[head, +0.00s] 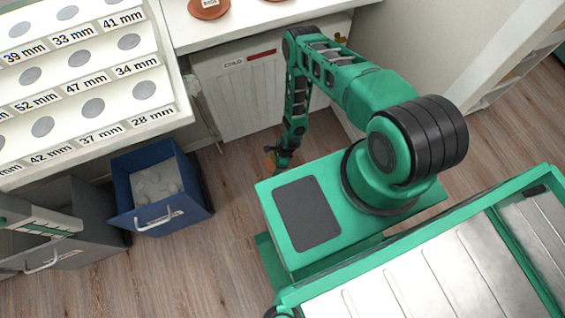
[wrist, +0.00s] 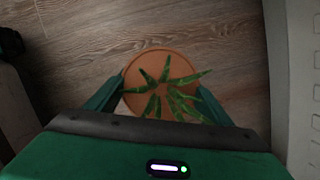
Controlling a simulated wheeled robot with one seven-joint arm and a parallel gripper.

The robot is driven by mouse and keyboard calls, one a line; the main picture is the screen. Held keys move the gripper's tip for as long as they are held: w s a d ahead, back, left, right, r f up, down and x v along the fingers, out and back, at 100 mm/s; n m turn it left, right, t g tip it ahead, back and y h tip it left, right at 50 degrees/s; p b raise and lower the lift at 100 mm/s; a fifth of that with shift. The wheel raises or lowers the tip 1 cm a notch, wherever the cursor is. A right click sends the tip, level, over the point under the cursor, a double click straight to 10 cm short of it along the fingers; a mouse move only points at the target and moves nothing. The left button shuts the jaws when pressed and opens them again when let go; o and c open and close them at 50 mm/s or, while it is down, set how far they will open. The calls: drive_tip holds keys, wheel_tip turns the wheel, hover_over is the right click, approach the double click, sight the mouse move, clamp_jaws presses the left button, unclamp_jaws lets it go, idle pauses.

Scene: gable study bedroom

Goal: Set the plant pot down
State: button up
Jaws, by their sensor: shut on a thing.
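The plant pot (wrist: 137,62) is a round terracotta pot holding a spiky green plant (wrist: 165,95). In the wrist view it sits between the two fingers of my gripper (wrist: 160,95), which is shut on it. Wooden floor shows below and around the pot; I cannot tell whether its base touches the floor.
A white ribbed panel marked COLD (head: 235,95) stands close behind my gripper. A blue bin (head: 190,190) with pale discs stands to the left, beside a grey bin (head: 95,215). A labelled white rack (head: 90,85) is above them. Floor (head: 225,165) between bin and gripper is clear.

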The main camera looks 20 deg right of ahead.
drive_tip(key=shift+w+d+f, duration=0.4)
drive_tip(key=shift+d+f, duration=0.35)
drive_tip(key=shift+f, duration=0.45)
drive_tip(key=shift+w+d+f, duration=0.4)
drive_tip(key=shift+d+f, duration=0.4)
drive_tip(key=shift+f, duration=0.35)
drive_tip(key=shift+w+d+f, duration=0.4)
drive_tip(key=shift+d+f, duration=0.35)
drive_tip(key=shift+f, duration=0.45)
drive_tip(key=o, duration=2.1)
